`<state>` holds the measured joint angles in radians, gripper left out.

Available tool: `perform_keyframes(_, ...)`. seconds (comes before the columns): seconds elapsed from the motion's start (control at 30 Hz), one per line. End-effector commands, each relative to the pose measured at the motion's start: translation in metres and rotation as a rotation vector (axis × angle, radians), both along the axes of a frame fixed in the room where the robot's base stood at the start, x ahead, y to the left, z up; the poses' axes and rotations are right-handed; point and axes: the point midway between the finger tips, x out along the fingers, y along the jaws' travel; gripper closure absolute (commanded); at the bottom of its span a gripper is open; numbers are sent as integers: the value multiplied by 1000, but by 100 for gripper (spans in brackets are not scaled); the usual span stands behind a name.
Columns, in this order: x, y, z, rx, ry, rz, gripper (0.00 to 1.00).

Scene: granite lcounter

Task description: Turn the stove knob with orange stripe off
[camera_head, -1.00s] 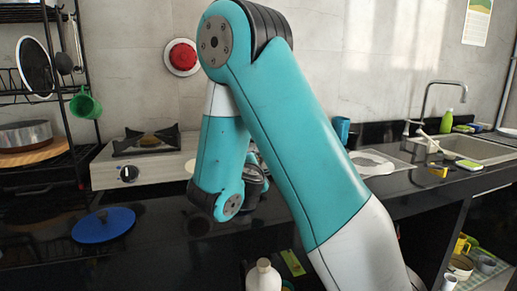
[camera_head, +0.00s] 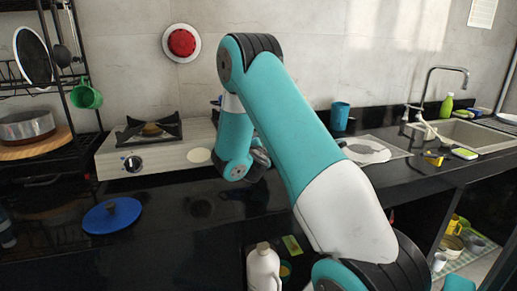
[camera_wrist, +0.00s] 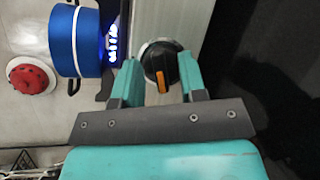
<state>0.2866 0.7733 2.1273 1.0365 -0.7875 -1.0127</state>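The black knob with the orange stripe (camera_wrist: 160,62) is on the light stove front in the wrist view. Its stripe (camera_wrist: 162,84) runs nearly up and down the picture, slightly tilted. My gripper (camera_wrist: 159,72) is open, with its two teal fingers on either side of the knob; I cannot tell if they touch it. The blue pot (camera_wrist: 76,40) is beside it, with a glowing blue flame (camera_wrist: 112,40) at its edge. In the head view my arm hides this knob and the gripper's fingers. The stove (camera_head: 165,155) shows there with another dark knob (camera_head: 132,163).
A blue lid (camera_head: 112,214) lies on the black counter at the left, and a black rack (camera_head: 78,125) stands beyond it. A white bottle (camera_head: 263,268) is low in front. The sink (camera_head: 478,139) is at the right.

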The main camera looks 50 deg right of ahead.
Motion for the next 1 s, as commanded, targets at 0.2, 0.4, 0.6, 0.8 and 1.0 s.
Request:
perform_keyframes(0.2, 0, 0, 0, 0, 0, 0, 87)
perform_keyframes(0.4, 0, 0, 0, 1, 1, 0, 100)
perform_keyframes(0.6, 0, 0, 1, 20, -11, -10, 100)
perform_keyframes(0.8, 0, 0, 2, 90, -55, -41, 100)
perform_keyframes(1.0, 0, 0, 4, 217, -133, -95, 100)
